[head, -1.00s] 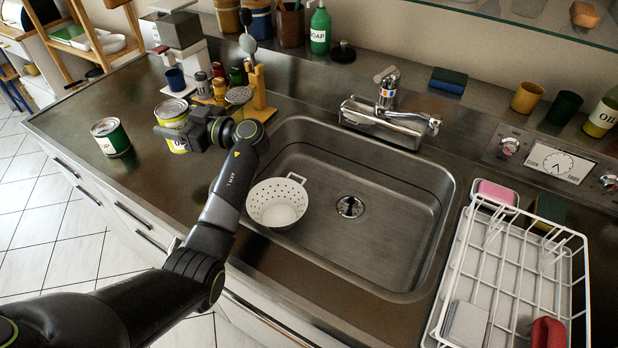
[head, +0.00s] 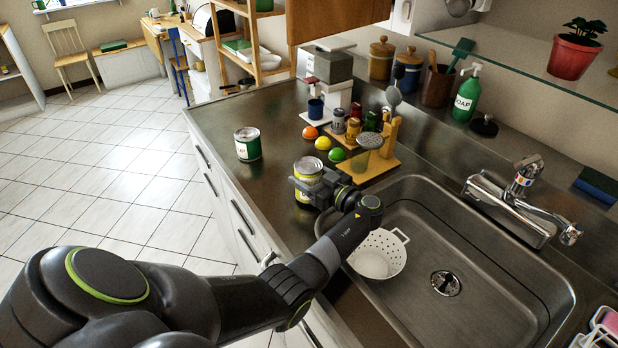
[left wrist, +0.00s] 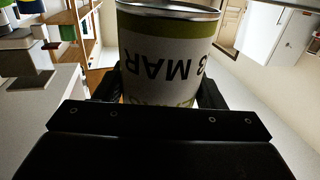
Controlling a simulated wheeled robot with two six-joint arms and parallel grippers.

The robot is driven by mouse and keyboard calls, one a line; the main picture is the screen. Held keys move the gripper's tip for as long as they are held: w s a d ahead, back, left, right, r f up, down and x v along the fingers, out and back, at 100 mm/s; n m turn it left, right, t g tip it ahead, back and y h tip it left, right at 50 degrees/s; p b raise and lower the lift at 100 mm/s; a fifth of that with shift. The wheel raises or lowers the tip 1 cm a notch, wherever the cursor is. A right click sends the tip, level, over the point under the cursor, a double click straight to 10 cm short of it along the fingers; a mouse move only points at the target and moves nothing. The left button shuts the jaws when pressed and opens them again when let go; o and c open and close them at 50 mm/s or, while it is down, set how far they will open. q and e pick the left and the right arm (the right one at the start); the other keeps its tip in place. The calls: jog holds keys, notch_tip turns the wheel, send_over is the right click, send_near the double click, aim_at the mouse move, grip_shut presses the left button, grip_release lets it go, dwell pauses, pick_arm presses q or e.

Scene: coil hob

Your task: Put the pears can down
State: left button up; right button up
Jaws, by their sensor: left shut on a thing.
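The pears can (head: 308,172) has a yellow and white label and a bare metal lid. My left gripper (head: 312,190) is shut around its side and holds it upright over the counter, left of the sink. I cannot tell whether its base touches the counter. In the left wrist view the can (left wrist: 168,55) sits between the fingers, with part of its printed label upside down. My right gripper is not in view.
A green can (head: 248,144) stands on the counter to the left. Orange (head: 310,132), yellow (head: 322,143) and green (head: 337,155) balls lie behind the held can, near a wooden rack (head: 378,163). A white colander (head: 378,254) is in the sink (head: 500,300). Bare counter (head: 270,205) lies left of the held can.

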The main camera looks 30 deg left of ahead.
pick_arm(q)
jog(key=shift+f, duration=0.6)
jog(key=o, duration=1.2)
jog(key=shift+c, duration=0.2)
jog(key=shift+o, duration=0.7)
jog(key=shift+d, duration=0.15)
jog(key=d+b, duration=0.1)
jog(key=d, duration=0.1)
jog(key=d+b, duration=0.1)
jog(key=d, duration=0.1)
jog(key=s+d+b, duration=0.1)
jog(key=d, duration=0.1)
jog(key=shift+d+f, duration=0.15)
jog(key=shift+d, duration=0.1)
jog(key=shift+s+d, duration=0.15)
jog(key=shift+d, duration=0.2)
